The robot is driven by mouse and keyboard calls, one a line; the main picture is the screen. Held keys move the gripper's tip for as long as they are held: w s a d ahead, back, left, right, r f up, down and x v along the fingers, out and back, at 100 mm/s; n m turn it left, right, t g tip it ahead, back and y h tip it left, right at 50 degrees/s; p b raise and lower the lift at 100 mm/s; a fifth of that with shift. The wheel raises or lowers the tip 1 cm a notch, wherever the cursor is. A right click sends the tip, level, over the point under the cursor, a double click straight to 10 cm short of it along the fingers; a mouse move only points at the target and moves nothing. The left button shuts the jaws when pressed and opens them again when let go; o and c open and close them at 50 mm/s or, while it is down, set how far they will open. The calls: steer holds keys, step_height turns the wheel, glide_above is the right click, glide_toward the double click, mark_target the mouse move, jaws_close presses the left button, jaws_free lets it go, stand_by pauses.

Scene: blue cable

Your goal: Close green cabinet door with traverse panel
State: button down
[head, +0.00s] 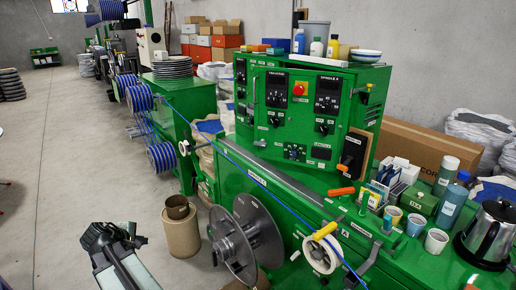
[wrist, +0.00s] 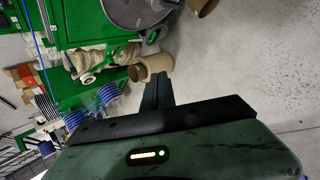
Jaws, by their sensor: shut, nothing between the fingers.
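The green cabinet (head: 373,85) stands on the green machine bench in the head view. Its front door (head: 300,112) carries dark control panels, a red button and knobs, and small white labels, one seemingly reading "traverse". The door's face looks slightly proud of the cabinet body, but I cannot tell how far it stands open. My gripper (head: 108,236) is low at the left of the head view, over the floor, well away from the cabinet and touching nothing. In the wrist view its dark fingers (wrist: 157,92) are together and empty. The cabinet door is not recognisable in the wrist view.
A grey reel (head: 247,238) and a brown cardboard tube (head: 181,228) stand between my gripper and the bench. A blue cable (head: 245,165) runs diagonally along the bench front. Cups and a kettle (head: 488,235) crowd the bench's right end. Concrete floor (head: 60,150) is clear at left.

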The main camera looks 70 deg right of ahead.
steer(key=s+d+r+n+g+h, duration=0.1)
steer(key=s+d+r+n+h, duration=0.25)
steer(key=s+d+r, duration=0.6)
steer(key=s+d+r+n+g+h, duration=0.1)
steer(key=s+d+r+n+h, duration=0.35)
steer(key=d, duration=1.05)
steer(key=s+d+r+n+g+h, duration=0.15)
steer(key=s+d+r+n, duration=0.3)
steer(key=s+d, duration=0.65)
steer(key=d, duration=1.5)
steer(key=shift+w+f+t, duration=0.2)
steer(key=shift+f+t, duration=0.05)
steer(key=shift+t, duration=0.2)
steer(key=shift+d+n, duration=0.1)
steer(key=shift+n, duration=0.15)
